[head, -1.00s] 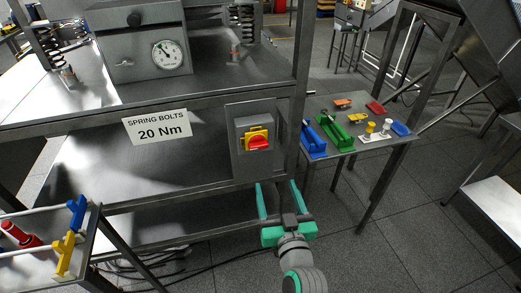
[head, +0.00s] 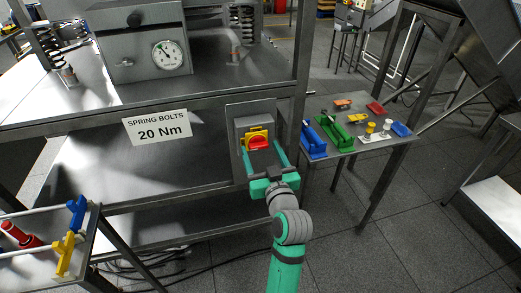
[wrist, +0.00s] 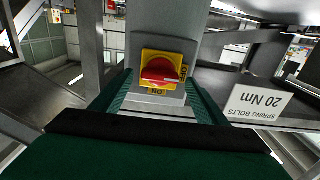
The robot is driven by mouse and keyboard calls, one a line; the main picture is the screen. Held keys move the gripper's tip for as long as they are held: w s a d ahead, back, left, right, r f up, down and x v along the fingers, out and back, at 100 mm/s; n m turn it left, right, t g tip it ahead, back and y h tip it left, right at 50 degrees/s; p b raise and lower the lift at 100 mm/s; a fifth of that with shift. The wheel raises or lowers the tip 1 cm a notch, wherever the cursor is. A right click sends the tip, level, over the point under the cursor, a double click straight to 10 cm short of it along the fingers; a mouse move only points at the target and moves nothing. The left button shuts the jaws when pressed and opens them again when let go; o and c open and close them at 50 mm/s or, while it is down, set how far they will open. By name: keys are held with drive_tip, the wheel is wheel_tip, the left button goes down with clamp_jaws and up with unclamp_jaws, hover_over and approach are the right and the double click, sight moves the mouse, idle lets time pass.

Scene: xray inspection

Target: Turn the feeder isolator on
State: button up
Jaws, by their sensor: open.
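The feeder isolator is a grey box (head: 240,122) on the frame post, with a yellow plate (head: 250,133) and a red rotary knob (head: 259,143). In the wrist view the red knob (wrist: 160,70) sits on the yellow plate (wrist: 181,56), and the lettering appears upside down, with "ON" at the picture's lower edge of the plate. The knob's grip looks roughly level in that view. My gripper (head: 262,160) is open, its two green fingers reaching up on either side of the knob. I see no clear contact. In the wrist view my gripper (wrist: 160,95) has its fingers left and right of the switch.
A "SPRING BOLTS 20 Nm" sign (head: 157,128) is left of the isolator on the steel bench. A small table (head: 372,148) with coloured parts stands to the right. A rack (head: 40,262) with blue and yellow holders is at lower left.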

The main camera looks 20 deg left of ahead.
drive_tip(key=shift+w+a, duration=0.3)
drive_tip(key=shift+w, duration=0.15)
drive_tip(key=c, duration=1.1)
drive_tip(key=shift+o, duration=0.2)
